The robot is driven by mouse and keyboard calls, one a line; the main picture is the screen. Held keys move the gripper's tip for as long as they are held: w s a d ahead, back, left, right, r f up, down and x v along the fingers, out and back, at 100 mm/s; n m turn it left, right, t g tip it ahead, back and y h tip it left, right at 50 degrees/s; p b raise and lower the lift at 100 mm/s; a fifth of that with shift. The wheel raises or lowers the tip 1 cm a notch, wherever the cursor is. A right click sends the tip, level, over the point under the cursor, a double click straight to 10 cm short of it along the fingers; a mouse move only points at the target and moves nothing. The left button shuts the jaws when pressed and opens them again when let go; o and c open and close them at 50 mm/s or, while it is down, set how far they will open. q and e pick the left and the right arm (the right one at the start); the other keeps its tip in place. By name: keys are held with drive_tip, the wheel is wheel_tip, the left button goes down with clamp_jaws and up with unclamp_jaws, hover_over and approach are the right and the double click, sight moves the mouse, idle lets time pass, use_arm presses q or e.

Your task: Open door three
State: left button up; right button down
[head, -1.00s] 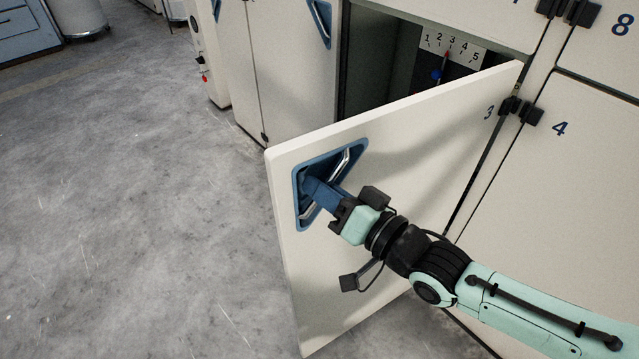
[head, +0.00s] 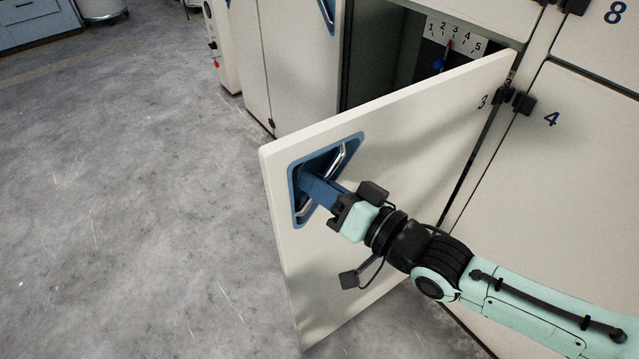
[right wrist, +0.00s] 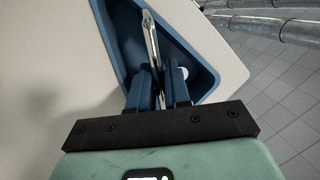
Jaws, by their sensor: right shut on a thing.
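Door three (head: 400,160) is a cream panel marked 3, hinged at its right edge and standing partly open. A blue triangular recess (head: 296,188) with a metal bar handle (head: 343,160) sits near its free left edge. My right gripper (head: 308,188) reaches into the recess and is shut on the handle. In the right wrist view the blue fingers (right wrist: 160,88) stand either side of the metal bar (right wrist: 151,42). My left gripper is not in view.
Closed door 4 (head: 570,170) is right of the hinges (head: 522,102), with door 8 (head: 610,40) above. Another closed cream door (head: 295,70) is left of the opening. The grey floor (head: 130,210) on the left is clear.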

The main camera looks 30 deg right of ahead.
drive_tip(key=shift+r, duration=0.1)
drive_tip(key=c, duration=1.2)
unclamp_jaws()
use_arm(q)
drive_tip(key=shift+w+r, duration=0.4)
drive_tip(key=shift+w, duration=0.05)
use_arm(e)
drive_tip(key=v, duration=1.3)
drive_tip(key=shift+s, duration=0.2)
